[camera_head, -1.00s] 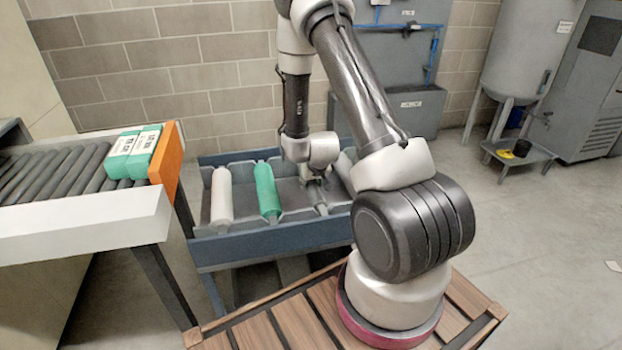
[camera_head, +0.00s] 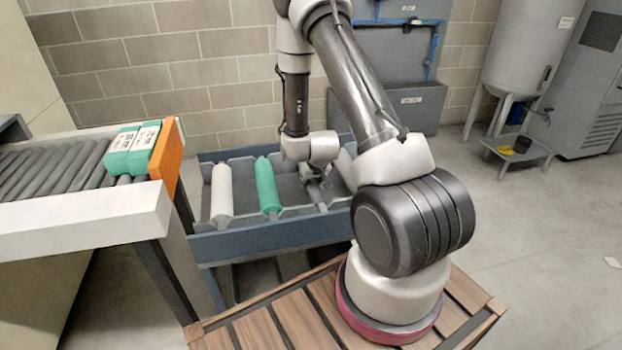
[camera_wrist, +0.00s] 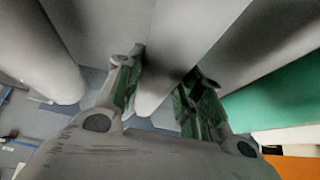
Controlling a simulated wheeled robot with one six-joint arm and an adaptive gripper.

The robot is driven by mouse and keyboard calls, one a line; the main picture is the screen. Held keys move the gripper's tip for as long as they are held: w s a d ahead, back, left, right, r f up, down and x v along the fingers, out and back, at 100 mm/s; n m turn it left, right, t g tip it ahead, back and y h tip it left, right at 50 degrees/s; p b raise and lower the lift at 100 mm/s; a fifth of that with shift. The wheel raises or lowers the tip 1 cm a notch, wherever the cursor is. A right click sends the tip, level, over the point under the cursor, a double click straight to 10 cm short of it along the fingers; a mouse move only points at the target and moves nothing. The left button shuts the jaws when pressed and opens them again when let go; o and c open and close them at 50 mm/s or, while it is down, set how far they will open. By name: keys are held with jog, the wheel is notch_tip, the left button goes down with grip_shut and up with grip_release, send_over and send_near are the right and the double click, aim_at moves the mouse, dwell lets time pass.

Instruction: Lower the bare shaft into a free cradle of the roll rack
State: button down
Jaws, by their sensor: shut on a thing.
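The roll rack (camera_head: 250,244) is a blue frame with grey cradles, left of centre in the head view. My gripper (camera_head: 316,183) is over the rack, just right of the green roll (camera_head: 268,187). In the wrist view my gripper (camera_wrist: 165,88) is shut around the bare grey shaft (camera_wrist: 178,60), one finger on each side. The near end of the shaft (camera_head: 321,205) shows in the head view close to the rack's front wall. The arm hides much of it, and I cannot tell whether it touches the cradle.
A white roll (camera_head: 221,196) lies left of the green roll. Another pale roll (camera_head: 345,168) is right of my gripper, partly behind my arm. A roller conveyor (camera_head: 60,165) with green-and-white packs (camera_head: 131,150) and an orange end plate (camera_head: 167,155) stands left of the rack.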

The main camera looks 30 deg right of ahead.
jog(key=c, duration=0.9)
grip_release()
jog(key=shift+o, duration=0.2)
jog(key=v, duration=1.2)
